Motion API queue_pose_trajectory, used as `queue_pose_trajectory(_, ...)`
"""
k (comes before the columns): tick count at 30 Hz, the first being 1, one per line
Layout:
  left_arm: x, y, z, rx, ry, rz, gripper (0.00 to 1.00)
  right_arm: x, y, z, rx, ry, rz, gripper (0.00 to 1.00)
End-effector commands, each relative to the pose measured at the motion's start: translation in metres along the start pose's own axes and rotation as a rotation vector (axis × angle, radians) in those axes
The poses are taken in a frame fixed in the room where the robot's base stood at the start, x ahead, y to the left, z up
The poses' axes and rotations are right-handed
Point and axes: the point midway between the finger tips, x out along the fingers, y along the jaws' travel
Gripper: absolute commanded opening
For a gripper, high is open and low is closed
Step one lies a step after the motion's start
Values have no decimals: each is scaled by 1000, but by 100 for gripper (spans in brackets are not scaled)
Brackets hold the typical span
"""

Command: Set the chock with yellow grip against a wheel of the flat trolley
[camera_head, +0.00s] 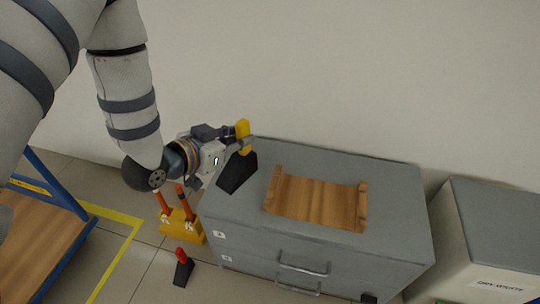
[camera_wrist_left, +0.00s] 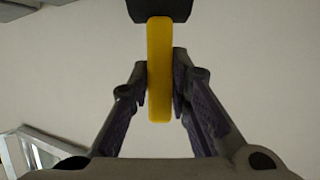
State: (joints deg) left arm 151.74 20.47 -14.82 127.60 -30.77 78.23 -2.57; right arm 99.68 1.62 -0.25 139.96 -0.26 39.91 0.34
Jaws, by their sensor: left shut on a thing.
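The chock with yellow grip has a black wedge body (camera_head: 238,173) and an upright yellow handle (camera_head: 243,130). My left gripper (camera_head: 244,146) is shut on the yellow handle. In the left wrist view the two fingers (camera_wrist_left: 160,92) pinch the yellow grip (camera_wrist_left: 159,55) from both sides, with part of the black body (camera_wrist_left: 160,10) at the top edge. The chock is at the left end of the grey cabinet's top; I cannot tell whether it touches. The flat trolley (camera_head: 40,230), with a wooden deck and blue frame, is partly in view at lower left. Its wheels are not visible.
The grey drawer cabinet (camera_head: 400,190) carries a wooden cradle (camera_head: 315,200). Another chock with a red grip (camera_head: 183,272) is on the floor. A yellow block with orange posts (camera_head: 180,225) stands beside the cabinet. A grey bin (camera_head: 495,230) is at right. Yellow tape (camera_head: 118,260) marks the floor.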

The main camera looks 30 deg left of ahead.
Motion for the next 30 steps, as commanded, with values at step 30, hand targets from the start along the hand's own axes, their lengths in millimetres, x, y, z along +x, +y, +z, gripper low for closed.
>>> queue_pose_trajectory(30, 112, -14, 70, 0, 0, 0, 0, 36, 0, -8, 1, -45, 2, 45)
